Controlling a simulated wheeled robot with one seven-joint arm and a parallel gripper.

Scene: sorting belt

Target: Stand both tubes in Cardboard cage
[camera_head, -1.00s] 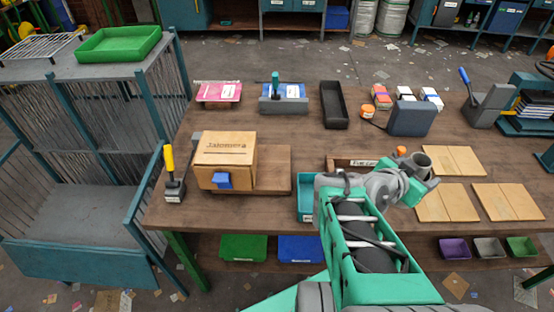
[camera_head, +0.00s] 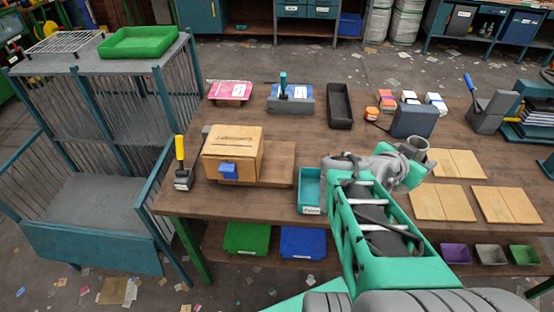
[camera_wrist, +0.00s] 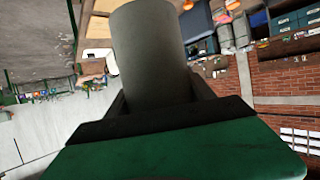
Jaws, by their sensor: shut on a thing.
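A grey hollow tube (camera_wrist: 150,55) is held in my gripper (camera_wrist: 155,110) and fills the middle of the wrist view. In the head view its round open end (camera_head: 417,143) shows above the gripper (camera_head: 412,165), over the right part of the bench. The jaws are shut on the tube, and the fingers are mostly hidden. A blue-framed mesh cage (camera_head: 95,250) stands at the left, with a grey floor that looks empty. I can read no label on it. I cannot make out a second tube.
The wooden bench (camera_head: 300,135) carries a cardboard box (camera_head: 232,145), a teal tray (camera_head: 311,180), a black tray (camera_head: 340,105) and flat cardboard panels (camera_head: 443,203). A yellow-handled tool (camera_head: 181,165) stands at the bench's left end. A green tray (camera_head: 144,41) lies on the cage's top.

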